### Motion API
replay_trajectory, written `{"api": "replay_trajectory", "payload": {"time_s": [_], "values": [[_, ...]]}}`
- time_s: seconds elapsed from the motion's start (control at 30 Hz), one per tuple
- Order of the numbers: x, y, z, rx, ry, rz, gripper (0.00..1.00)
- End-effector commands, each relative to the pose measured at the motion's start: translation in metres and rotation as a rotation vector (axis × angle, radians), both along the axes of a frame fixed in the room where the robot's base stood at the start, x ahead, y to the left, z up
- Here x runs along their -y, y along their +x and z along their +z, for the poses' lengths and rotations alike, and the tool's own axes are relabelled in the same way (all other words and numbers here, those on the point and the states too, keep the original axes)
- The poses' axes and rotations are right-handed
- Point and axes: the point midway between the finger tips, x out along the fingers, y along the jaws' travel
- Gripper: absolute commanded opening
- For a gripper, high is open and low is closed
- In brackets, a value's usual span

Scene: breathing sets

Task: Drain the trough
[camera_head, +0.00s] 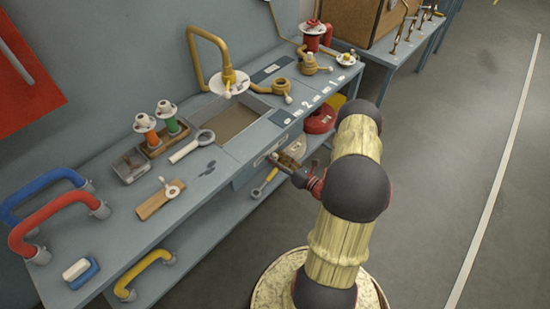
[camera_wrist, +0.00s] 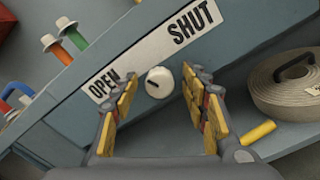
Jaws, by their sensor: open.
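The trough (camera_head: 228,121) is a rectangular basin set into the grey bench, under a yellow bent pipe with a white disc. I cannot tell how much it holds. In the wrist view a white round knob (camera_wrist: 158,82) sits on the bench's front face, by a white plate (camera_wrist: 140,52) reading OPEN at left and SHUT at right. The knob lies nearer OPEN. My gripper (camera_wrist: 160,88) is open, its yellow-padded fingers either side of the knob, with no clear contact. In the head view my gripper (camera_head: 286,162) is at the bench front, partly hiding the plate; the knob is hidden.
A coiled hose (camera_wrist: 288,85) lies on the lower shelf, right of my gripper. A red coil (camera_head: 320,119) also shows there. Open floor (camera_head: 450,150) lies to the right.

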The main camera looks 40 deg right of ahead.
Motion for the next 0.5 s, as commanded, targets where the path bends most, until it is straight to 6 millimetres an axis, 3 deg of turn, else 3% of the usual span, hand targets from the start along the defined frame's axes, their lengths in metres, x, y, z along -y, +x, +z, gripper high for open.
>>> {"api": "replay_trajectory", "payload": {"time_s": [0.5], "values": [[0.008,-0.088,0.0,0.0,0.001,-0.006,0.45]]}}
